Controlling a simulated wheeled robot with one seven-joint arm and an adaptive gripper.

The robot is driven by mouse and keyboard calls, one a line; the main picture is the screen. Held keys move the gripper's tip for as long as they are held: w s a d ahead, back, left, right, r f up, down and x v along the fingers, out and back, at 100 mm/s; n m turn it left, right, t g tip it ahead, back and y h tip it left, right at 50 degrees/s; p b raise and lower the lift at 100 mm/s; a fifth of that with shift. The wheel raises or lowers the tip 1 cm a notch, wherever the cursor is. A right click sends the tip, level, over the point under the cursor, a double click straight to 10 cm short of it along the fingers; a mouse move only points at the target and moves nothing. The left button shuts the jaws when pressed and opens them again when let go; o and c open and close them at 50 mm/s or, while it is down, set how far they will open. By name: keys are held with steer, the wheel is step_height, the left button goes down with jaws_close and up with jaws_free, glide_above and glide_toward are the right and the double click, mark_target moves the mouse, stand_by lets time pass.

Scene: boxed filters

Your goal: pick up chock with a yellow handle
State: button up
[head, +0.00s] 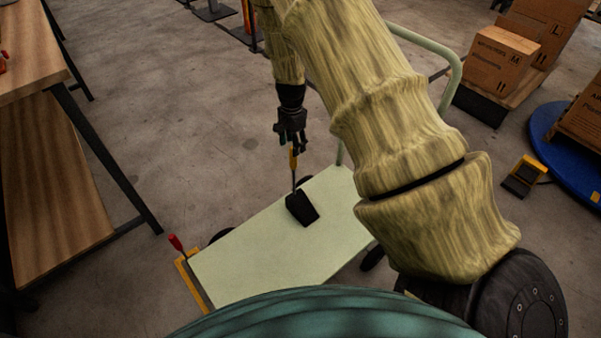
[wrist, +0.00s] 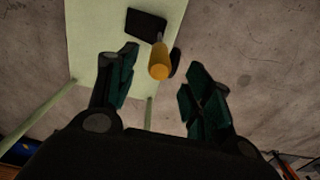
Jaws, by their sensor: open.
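The chock (head: 303,208) is a black wedge lying on the pale green platform of a cart (head: 240,262). Its thin rod rises to a yellow handle (head: 293,160). In the wrist view the black chock (wrist: 146,25) is near the top, and the yellow handle (wrist: 159,66) points toward the camera. My gripper (head: 291,146) is above the chock, with its fingers at the upper end of the handle. In the wrist view my gripper (wrist: 158,85) is open, and the handle's end shows between and slightly beyond the fingertips. I cannot tell whether they touch.
A wooden workbench (head: 35,65) stands at the left. The cart has a pale green push rail (head: 452,58) and a red-tipped lever (head: 175,243). Cardboard boxes (head: 500,60), a blue round base (head: 560,150) and a yellow-and-black item (head: 524,176) are at the right. Open concrete floor lies between.

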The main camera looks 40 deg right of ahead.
steer(key=shift+f+b, duration=0.35)
steer(key=shift+f, duration=3.1)
jaws_close()
steer(key=shift+r, duration=0.15)
